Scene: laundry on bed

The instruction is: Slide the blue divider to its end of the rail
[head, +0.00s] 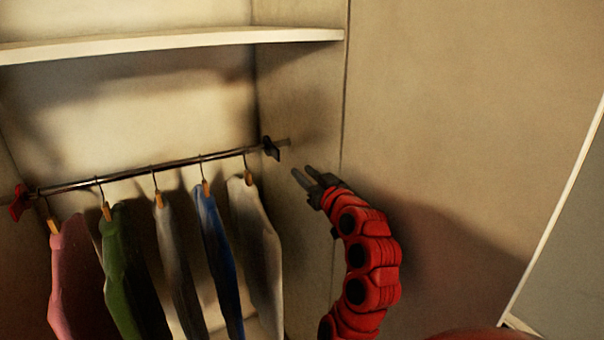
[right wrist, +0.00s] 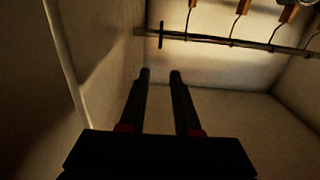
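The blue divider (head: 271,149) is a small dark piece on the rail (head: 150,171), near the rail's right end. A short stretch of rail shows beyond it to the right. In the right wrist view the divider (right wrist: 161,34) is a thin dark upright piece near the left end of the rail (right wrist: 262,45). My right gripper (head: 301,172) is open and empty, below and to the right of the divider, apart from it. Its two fingers (right wrist: 160,74) are spread in the right wrist view. My left gripper is not in view.
A red divider (head: 19,203) is at the rail's left end. Several garments on hangers, pink (head: 75,270), green (head: 128,265), grey, blue (head: 216,250) and white (head: 256,245), hang between the dividers. A shelf (head: 170,42) runs above. The wardrobe's side wall is right of the rail.

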